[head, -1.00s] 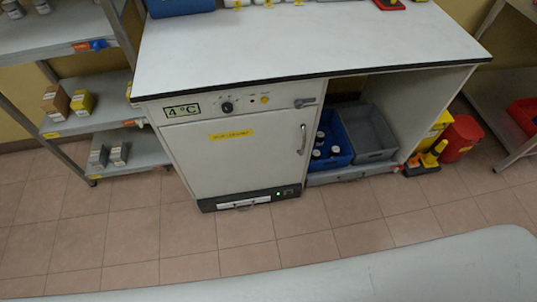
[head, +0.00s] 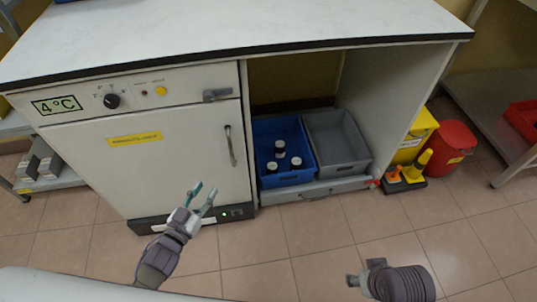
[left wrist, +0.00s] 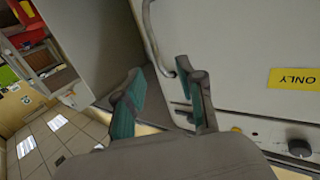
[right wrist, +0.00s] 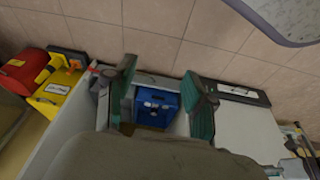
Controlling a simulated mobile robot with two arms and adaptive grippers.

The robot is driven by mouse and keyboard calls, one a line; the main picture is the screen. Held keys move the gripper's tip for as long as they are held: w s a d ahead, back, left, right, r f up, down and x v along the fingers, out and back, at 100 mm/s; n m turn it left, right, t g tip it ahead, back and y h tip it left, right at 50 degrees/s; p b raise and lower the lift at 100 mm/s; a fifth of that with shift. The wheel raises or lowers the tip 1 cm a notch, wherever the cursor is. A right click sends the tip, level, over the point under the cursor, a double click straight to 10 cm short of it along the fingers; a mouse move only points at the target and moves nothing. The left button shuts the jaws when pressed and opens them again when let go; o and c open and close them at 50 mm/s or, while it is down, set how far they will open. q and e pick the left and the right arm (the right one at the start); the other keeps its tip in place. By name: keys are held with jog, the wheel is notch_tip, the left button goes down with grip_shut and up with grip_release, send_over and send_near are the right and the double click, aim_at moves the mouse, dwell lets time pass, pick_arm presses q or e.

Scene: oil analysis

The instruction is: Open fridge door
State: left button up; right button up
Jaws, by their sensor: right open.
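The white fridge (head: 150,165) is built in under the bench, and its door is shut. The metal door handle (head: 230,145) is upright near the door's right edge. It also shows in the left wrist view (left wrist: 182,66). My left gripper (head: 203,198) is open and empty, in front of the lower right part of the door and below the handle. In the left wrist view its fingers (left wrist: 165,103) are spread, apart from the handle. My right arm shows at the head view's bottom right. Its gripper (right wrist: 160,95) is open and empty in the right wrist view.
A blue crate (head: 298,135) with dark bottles and a grey crate (head: 338,140) stand in the open bay beside the fridge. A red bin (head: 453,148) and yellow container (head: 418,137) stand to the right. The tiled floor in front is free.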

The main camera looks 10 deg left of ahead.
aim_at(233, 163)
pick_arm(q)
jog(key=shift+t+h, duration=0.3)
jog(key=shift+d+r+b+x, duration=0.2)
jog(key=shift+b+x, duration=0.25)
jog(key=shift+x, duration=2)
jog(key=shift+d+r+b+x, duration=0.1)
jog(key=shift+r+b+x, duration=0.25)
jog(key=shift+x, duration=2.15)
jog(key=shift+d+r+b+x, duration=0.15)
jog(key=shift+b+x, duration=0.4)
jog(key=shift+x, duration=1.9)
pick_arm(e)
jog(key=shift+s+d+r, duration=0.2)
jog(key=shift+d+r, duration=0.15)
jog(key=shift+r, duration=0.4)
pick_arm(q)
jog(key=shift+s, duration=0.15)
grip_shut()
